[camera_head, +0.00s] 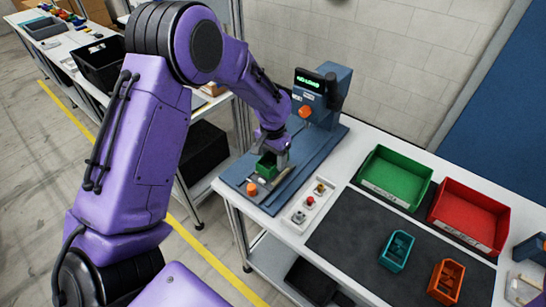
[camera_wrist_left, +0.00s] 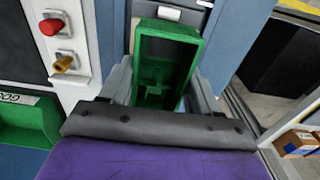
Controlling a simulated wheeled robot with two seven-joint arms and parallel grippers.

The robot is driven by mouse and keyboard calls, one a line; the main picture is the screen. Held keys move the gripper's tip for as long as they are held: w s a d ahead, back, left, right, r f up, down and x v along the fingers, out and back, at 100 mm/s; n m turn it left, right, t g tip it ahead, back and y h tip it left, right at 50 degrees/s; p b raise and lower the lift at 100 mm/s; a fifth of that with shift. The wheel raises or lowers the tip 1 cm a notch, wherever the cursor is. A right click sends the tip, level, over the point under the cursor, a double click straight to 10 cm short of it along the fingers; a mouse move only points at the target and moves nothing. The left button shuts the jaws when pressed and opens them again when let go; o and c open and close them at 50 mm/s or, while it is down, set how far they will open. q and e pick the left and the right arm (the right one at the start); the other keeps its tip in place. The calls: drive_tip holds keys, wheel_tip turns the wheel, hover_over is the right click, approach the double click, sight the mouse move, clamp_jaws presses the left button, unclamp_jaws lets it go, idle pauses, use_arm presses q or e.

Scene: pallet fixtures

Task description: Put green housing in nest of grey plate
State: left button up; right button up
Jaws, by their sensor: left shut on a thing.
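The green housing (camera_head: 266,166) is an open, box-shaped part in my left gripper (camera_head: 275,158). The left wrist view shows the gripper (camera_wrist_left: 163,90) shut on the housing (camera_wrist_left: 168,48), one finger on each side, with its hollow interior facing the camera. In the head view it is low over the blue fixture base, beside an orange knob. A greyish plate (camera_head: 289,177) shows in part on that base; my gripper and the housing hide the rest. I cannot tell whether the housing touches the nest. My right gripper is not in view.
A blue press-like station (camera_head: 328,95) with a lit display stands behind the gripper. A green bin (camera_head: 395,178), a red bin (camera_head: 468,215), a teal housing (camera_head: 397,251) and an orange housing (camera_head: 446,282) stand further right.

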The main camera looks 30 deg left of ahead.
use_arm(q)
drive_tip(key=shift+w+f, duration=0.15)
drive_tip(key=shift+w, duration=0.15)
drive_tip(key=shift+w+p, duration=0.25)
drive_tip(key=shift+p, duration=0.05)
drive_tip(key=shift+s, duration=0.2)
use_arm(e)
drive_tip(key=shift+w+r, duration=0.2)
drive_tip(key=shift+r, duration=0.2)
use_arm(q)
drive_tip(key=shift+w, duration=0.15)
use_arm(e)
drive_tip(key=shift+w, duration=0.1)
use_arm(q)
drive_tip(key=shift+s+p, duration=0.35)
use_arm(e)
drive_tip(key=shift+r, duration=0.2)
use_arm(q)
drive_tip(key=shift+f, duration=1.3)
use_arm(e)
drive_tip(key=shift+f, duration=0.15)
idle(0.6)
use_arm(q)
drive_tip(key=o, duration=1.2)
